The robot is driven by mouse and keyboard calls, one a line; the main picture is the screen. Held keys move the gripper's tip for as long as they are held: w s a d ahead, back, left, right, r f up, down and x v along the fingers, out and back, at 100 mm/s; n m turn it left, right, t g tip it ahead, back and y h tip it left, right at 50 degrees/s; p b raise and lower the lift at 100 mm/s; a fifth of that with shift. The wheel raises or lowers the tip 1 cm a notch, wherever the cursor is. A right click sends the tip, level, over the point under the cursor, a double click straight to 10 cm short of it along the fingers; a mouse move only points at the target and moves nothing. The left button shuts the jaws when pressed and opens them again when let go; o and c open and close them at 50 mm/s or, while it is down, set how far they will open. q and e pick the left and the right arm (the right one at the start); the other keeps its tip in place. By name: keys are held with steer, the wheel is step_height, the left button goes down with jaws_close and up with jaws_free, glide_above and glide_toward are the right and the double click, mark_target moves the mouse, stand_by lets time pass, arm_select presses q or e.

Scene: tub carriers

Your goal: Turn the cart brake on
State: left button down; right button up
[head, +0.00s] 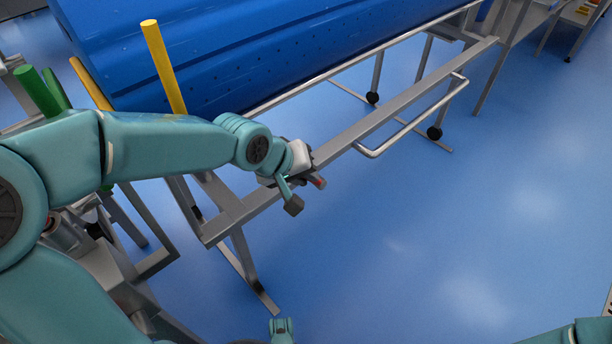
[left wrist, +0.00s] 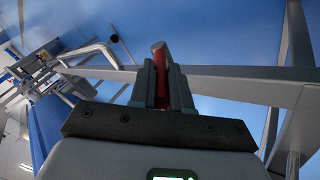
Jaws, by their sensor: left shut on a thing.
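The cart is a grey metal frame (head: 400,97) carrying a long blue tub (head: 300,52) in the head view. A red brake lever (head: 319,182) shows at the cart's near rail, mostly hidden by my gripper. My left gripper (head: 305,192) is at that rail and shut on the lever. In the left wrist view the red lever (left wrist: 172,84) stands between the two dark fingers (left wrist: 162,72), with its pale end past the fingertips. The lever's base is hidden, so I cannot tell its brake setting.
A push handle (head: 410,125) sticks out from the cart's near side. Yellow posts (head: 163,65) and green posts (head: 38,92) stand at the left. Another metal frame (head: 505,25) is at the back right. The blue floor (head: 450,220) at right is clear.

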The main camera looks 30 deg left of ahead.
arm_select(q)
steer(key=c, duration=1.1)
jaws_free()
steer(key=p+v, duration=0.6)
steer(key=v, duration=1)
arm_select(e)
step_height(320, 180, up, 6)
steer(key=s+a, duration=0.1)
steer(key=shift+s+a, duration=0.15)
steer(key=shift+s, duration=0.05)
arm_select(q)
steer(key=shift+s+a+r, duration=0.1)
steer(key=shift+s, duration=0.05)
